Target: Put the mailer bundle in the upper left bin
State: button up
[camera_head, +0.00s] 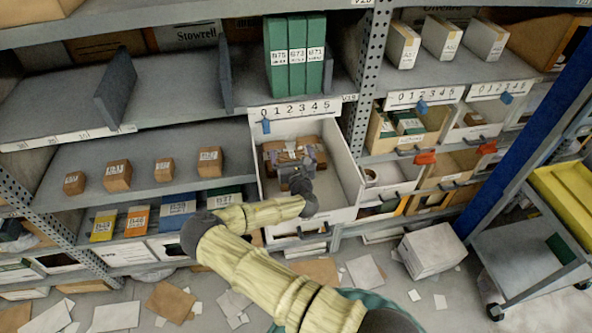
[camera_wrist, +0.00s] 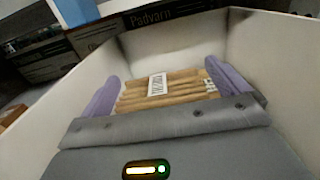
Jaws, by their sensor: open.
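The mailer bundle (camera_wrist: 160,90), a stack of brown mailers with a white label, lies in a white open bin (camera_wrist: 85,100). My gripper (camera_wrist: 165,88) is open, with one purple finger on each side of the bundle. I cannot tell whether the fingers touch it. In the head view, my gripper (camera_head: 292,157) reaches down into the pulled-out white bin (camera_head: 343,168), and the brown bundle (camera_head: 310,143) shows partly behind it. On the right rack, an upper left bin (camera_head: 376,130) holds green and white boxes, beside another upper bin (camera_head: 452,136).
A perforated upright (camera_head: 369,75) stands between the two racks. Green binders (camera_head: 290,60) stand above the white bin. Small brown boxes (camera_head: 163,170) line the left shelf. A cart (camera_head: 530,255) and a white box (camera_head: 432,250) are at right. Papers litter the floor.

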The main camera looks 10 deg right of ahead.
jog(key=s+b, duration=0.3)
jog(key=s, duration=0.8)
jog(key=shift+s, duration=0.15)
jog(key=shift+a, duration=0.1)
dwell(3.3)
dwell(0.3)
